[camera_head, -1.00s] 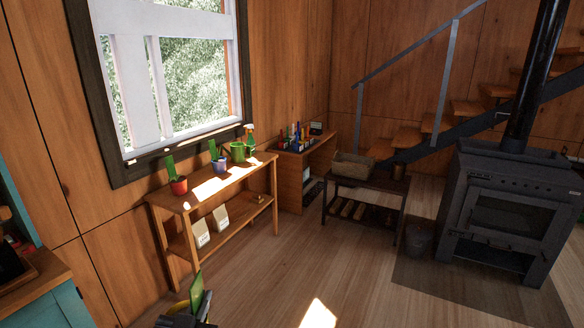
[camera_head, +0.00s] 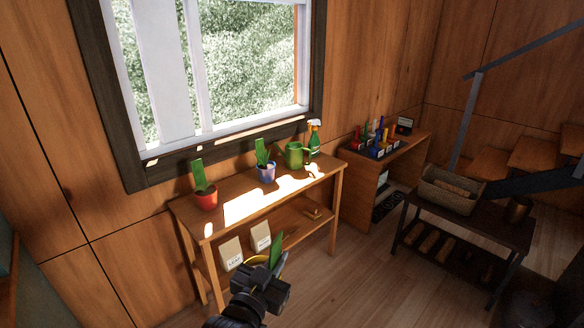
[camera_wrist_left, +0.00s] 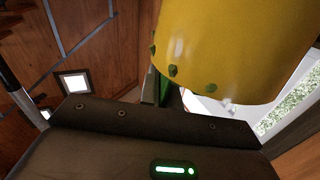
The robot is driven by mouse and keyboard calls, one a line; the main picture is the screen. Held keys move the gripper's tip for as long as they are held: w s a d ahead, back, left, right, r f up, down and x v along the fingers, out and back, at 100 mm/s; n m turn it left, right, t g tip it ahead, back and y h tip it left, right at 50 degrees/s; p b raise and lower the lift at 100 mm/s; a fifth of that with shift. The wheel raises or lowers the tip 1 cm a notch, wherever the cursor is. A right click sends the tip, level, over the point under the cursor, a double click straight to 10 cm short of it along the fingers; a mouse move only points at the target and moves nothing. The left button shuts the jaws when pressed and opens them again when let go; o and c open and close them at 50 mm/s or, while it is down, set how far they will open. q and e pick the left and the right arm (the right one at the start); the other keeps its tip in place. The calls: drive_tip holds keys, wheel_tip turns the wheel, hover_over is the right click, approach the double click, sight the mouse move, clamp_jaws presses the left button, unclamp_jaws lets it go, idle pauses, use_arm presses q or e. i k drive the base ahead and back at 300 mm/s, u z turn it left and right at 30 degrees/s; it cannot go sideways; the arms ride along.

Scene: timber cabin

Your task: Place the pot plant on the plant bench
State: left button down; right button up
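A yellow pot with green spots (camera_wrist_left: 225,50) fills the upper right of the left wrist view. In the head view only a yellow rim (camera_head: 256,259) and an upright green leaf (camera_head: 277,252) show behind my left gripper (camera_head: 268,277). The gripper appears shut on this pot plant, though its fingertips are mostly hidden. It is in front of the wooden plant bench (camera_head: 240,207), lower in the picture than its top. The bench top holds a red pot plant (camera_head: 205,199), a blue pot plant (camera_head: 266,172) and a green watering can (camera_head: 294,155). My right gripper is not in view.
A green spray bottle (camera_head: 314,139) stands at the bench's back right. Paper bags (camera_head: 231,253) sit on its lower shelf. Sunlit bare room lies on the top between and in front of the pots. A desk (camera_head: 364,186) and a dark low table (camera_head: 480,222) stand to the right.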

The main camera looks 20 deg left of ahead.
sight(249, 185)
drive_tip(key=i, duration=2.5)
drive_tip(key=u, duration=0.95)
